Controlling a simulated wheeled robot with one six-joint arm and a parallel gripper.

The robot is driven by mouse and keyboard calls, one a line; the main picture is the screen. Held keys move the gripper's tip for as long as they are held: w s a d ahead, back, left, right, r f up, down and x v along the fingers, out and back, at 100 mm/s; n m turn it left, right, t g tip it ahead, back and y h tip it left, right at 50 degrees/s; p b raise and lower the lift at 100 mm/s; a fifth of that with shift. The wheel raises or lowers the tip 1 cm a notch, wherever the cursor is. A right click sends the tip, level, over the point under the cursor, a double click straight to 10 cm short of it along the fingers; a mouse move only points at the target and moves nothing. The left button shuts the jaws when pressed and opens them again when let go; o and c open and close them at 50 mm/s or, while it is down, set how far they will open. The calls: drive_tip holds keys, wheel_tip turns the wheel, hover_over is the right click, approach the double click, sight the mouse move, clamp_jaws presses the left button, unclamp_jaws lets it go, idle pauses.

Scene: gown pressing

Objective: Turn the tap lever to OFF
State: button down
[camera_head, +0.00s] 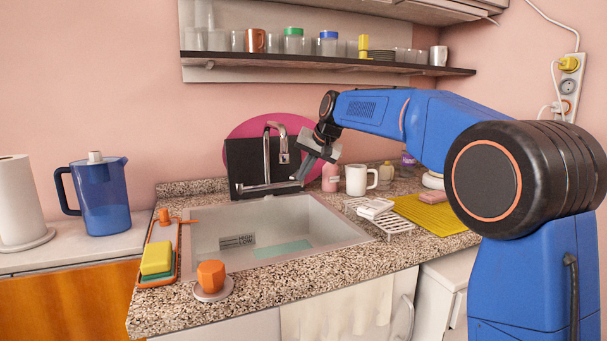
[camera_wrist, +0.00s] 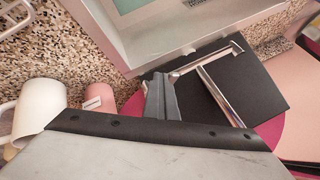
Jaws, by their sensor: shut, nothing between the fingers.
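The chrome tap (camera_head: 267,150) stands at the back of the sink in front of a black panel, its spout arched. A thin horizontal chrome bar (camera_head: 268,187), which looks like the lever, lies low along its base. In the wrist view the bar (camera_wrist: 205,61) runs from beside my fingers toward the upper right, and the tap's tube (camera_wrist: 220,97) slants below it. My gripper (camera_head: 300,178) is shut and empty at the bar's right end; it also shows in the wrist view (camera_wrist: 160,88). I cannot tell whether fingers and bar touch. No OFF mark is legible.
Right of the tap stand a pink bottle (camera_head: 330,178) and a white mug (camera_head: 361,179). The sink basin (camera_head: 215,229) lies in front, with a small dark label inside. A black board (camera_head: 245,160) is behind the tap. A shelf (camera_head: 320,64) hangs above.

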drive_tip(key=shift+a, duration=0.1)
drive_tip(key=v, duration=1)
drive_tip(key=shift+s+a, duration=0.15)
